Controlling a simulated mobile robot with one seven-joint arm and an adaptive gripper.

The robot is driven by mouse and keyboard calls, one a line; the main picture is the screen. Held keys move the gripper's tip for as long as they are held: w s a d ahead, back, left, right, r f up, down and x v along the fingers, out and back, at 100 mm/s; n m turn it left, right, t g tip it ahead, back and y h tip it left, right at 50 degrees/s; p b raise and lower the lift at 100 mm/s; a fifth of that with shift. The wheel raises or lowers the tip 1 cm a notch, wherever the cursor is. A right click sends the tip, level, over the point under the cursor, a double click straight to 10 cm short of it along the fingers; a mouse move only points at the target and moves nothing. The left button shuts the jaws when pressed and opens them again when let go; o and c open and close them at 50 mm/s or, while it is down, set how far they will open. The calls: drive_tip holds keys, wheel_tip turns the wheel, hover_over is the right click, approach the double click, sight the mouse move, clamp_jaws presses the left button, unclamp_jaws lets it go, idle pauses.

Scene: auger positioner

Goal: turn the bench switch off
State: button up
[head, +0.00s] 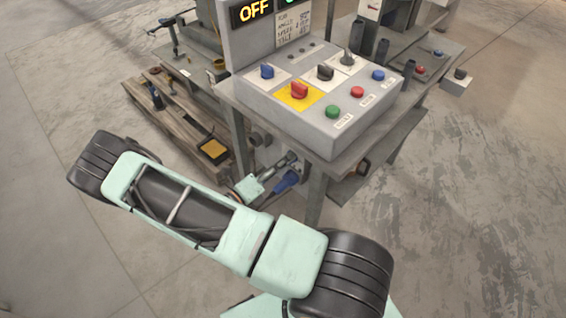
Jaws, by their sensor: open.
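No readable label shows which is the bench switch. An upright display (254,11) reads OFF in yellow. My gripper (287,161) shows small and partly hidden beyond my arm, low beside the bench and below the box. It is open and apart from the switches.
A wooden pallet (182,127) with items lies left of the bench. Another bench (440,62) stands behind right. Floor is clear at the lower right.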

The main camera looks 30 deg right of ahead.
drive_tip(key=v, duration=1.2)
drive_tip(key=shift+d, duration=0.1)
